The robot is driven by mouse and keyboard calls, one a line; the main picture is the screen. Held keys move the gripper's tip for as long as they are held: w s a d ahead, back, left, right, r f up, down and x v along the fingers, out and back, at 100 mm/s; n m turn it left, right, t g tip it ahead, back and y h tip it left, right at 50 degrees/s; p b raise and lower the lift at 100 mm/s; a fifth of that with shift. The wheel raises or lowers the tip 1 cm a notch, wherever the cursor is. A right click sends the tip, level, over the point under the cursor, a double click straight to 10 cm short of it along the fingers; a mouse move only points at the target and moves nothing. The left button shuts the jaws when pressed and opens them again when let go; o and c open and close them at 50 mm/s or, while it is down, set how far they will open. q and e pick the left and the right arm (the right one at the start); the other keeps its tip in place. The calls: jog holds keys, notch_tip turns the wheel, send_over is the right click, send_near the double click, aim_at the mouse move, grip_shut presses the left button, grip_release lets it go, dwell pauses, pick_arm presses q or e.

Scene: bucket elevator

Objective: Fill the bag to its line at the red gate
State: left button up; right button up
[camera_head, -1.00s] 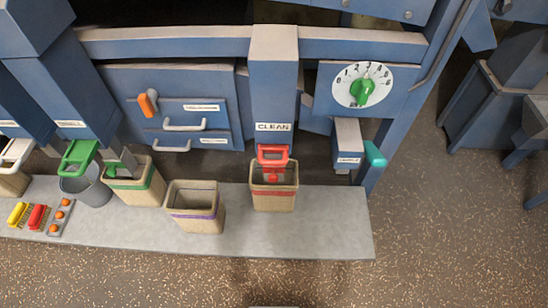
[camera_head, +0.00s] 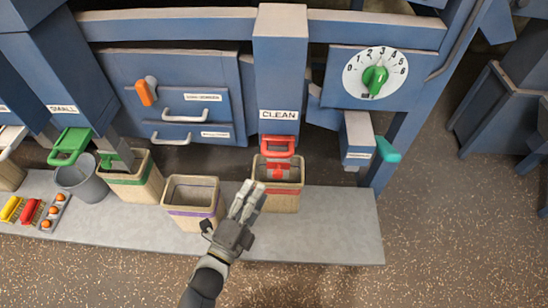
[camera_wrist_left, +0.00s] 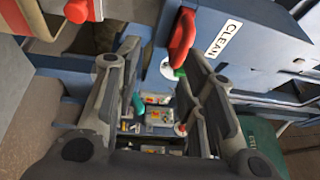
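The red gate (camera_head: 279,146) is a red handle at the foot of the chute marked CLEAN (camera_head: 279,100). A tan bag (camera_head: 281,203) with a red line stands upright under it, its mouth partly covered by the gate; I cannot tell its fill level. My left gripper (camera_head: 247,192) is at the bag's left front, below the gate handle, with no clear contact visible. In the left wrist view its two fingers are apart with nothing held between them, and a red handle (camera_wrist_left: 181,36) shows beyond the right finger near the CLEAN label. My right gripper is not in view.
A purple-striped bag (camera_head: 193,211) stands left of my gripper, with a green-striped bag (camera_head: 137,184) and a grey bucket (camera_head: 84,181) further left. A dial (camera_head: 375,75) with a green knob is at upper right. The bench (camera_head: 345,225) is clear right of the red-line bag.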

aim_at(274, 152)
pick_arm(q)
jog(key=shift+m+t+h, duration=0.3)
jog(key=shift+m, duration=0.4)
jog(key=shift+s+r+p+x, duration=0.1)
jog(key=shift+r+p+x, duration=0.3)
jog(key=shift+x, duration=1.5)
jog(key=shift+s+r+p+x, duration=0.1)
jog(key=shift+r+p+x, duration=0.3)
jog(key=shift+x, duration=1.5)
jog(key=shift+s+r+p+x, duration=0.15)
jog(key=shift+r+x, duration=0.45)
jog(key=shift+x, duration=1.3)
jog(key=shift+w, duration=0.1)
grip_shut()
